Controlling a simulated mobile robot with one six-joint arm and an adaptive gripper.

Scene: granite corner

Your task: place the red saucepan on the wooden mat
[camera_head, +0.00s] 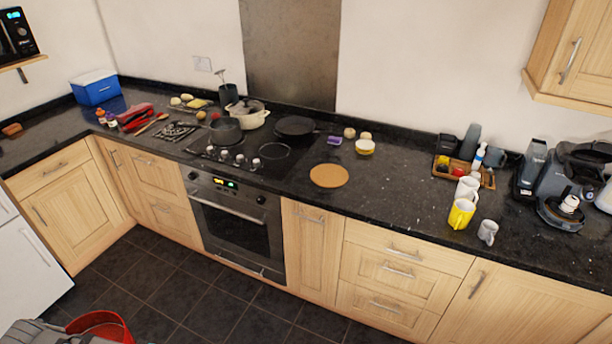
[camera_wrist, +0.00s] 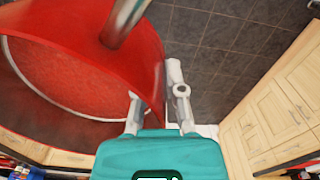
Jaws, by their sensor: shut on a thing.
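The red saucepan (camera_head: 101,326) shows at the bottom left corner of the head view, partly cut off, in front of the dark floor. In the wrist view the saucepan (camera_wrist: 70,80) fills the left side, with a grey metal handle at the top. My gripper (camera_wrist: 158,98) is shut on the saucepan's wall, one finger on each side. The round tan wooden mat (camera_head: 329,176) lies flat on the dark counter, right of the hob, with nothing on it. The saucepan is held well apart from the mat, lower left of it in the head view.
A black frying pan (camera_head: 296,126) and a pale pot (camera_head: 250,114) stand on the hob, behind and left of the mat. A yellow mug (camera_head: 461,213) stands farther right. Counter between mat and mugs is clear.

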